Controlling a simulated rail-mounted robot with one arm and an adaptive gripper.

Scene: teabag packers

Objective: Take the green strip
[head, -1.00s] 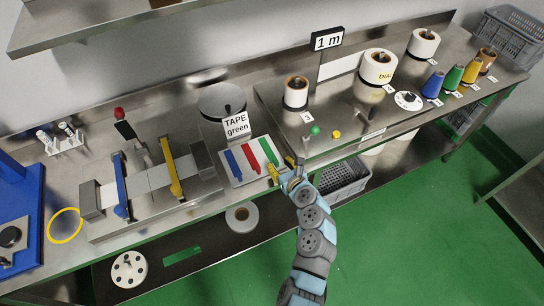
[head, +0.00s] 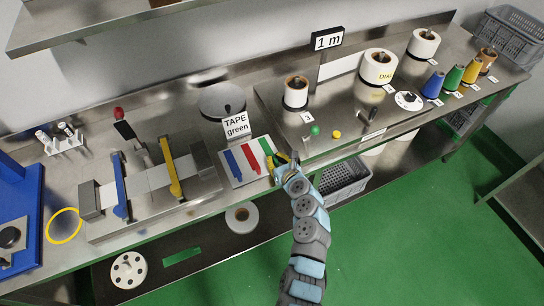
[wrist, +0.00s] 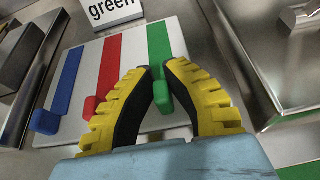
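The green strip (head: 266,146) lies on a white board (head: 238,180), at the right of a red strip (head: 250,159) and a blue strip (head: 233,163). In the wrist view the green strip (wrist: 159,45) runs away from me and has a raised green tab (wrist: 162,97) at its near end. My gripper (head: 283,157) is over the board's right front corner. Its yellow fingers with black pads (wrist: 157,68) stand on either side of the green strip's near end. The fingertips are apart, with the tab between the pads. I cannot tell whether they touch it.
A sign reading "TAPE green" (head: 236,125) stands behind the board. A raised metal bench (head: 349,125) with rolls and cones is on the right. A holder with blue and yellow arms (head: 145,182) is on the left. A grey crate (head: 345,178) sits below the table edge.

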